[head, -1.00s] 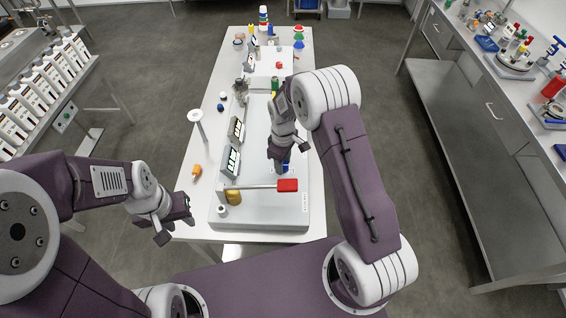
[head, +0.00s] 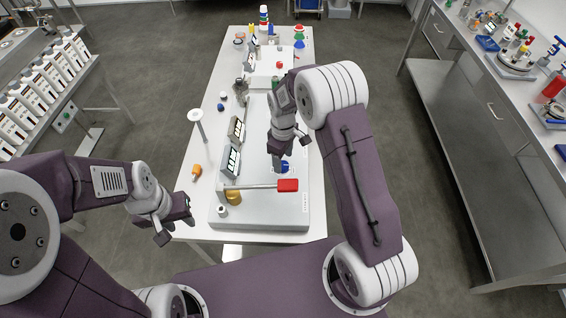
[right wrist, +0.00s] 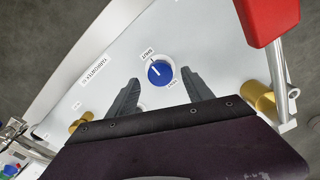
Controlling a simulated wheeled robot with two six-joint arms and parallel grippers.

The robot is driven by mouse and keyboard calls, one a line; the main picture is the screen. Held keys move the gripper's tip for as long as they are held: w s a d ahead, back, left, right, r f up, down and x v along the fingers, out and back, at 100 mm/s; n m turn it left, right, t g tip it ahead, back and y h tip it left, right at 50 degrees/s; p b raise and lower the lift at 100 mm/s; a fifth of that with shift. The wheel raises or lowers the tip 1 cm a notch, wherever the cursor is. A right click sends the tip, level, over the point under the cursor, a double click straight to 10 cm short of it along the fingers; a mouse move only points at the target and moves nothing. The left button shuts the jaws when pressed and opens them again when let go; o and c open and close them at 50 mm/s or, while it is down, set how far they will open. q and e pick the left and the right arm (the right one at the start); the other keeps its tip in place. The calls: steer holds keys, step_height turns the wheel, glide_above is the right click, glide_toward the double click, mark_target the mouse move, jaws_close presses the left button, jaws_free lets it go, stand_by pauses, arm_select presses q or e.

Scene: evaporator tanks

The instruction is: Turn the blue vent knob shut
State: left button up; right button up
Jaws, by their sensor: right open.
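The blue vent knob (head: 285,167) is on the top of the light grey panel, just behind the red-handled lever. In the right wrist view the knob (right wrist: 161,72) is round, with a white ring around it and a white pointer mark on its face. My right gripper (head: 278,160) is over the panel near the knob. In the right wrist view its dark fingers are open, one either side of the knob's line, and nothing is between them. My left gripper (head: 174,226) hangs empty-looking off the table's front left corner.
A lever with a red handle (head: 288,185) crosses the panel's front; the handle also shows in the right wrist view (right wrist: 271,18). Brass fittings (right wrist: 259,97) flank the gripper. Two small displays (head: 231,161) stand left. An orange object (head: 197,171) lies on the white table.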

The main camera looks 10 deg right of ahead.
mark_target(283, 165)
step_height(283, 165, up, 6)
steer(key=shift+r, duration=0.25)
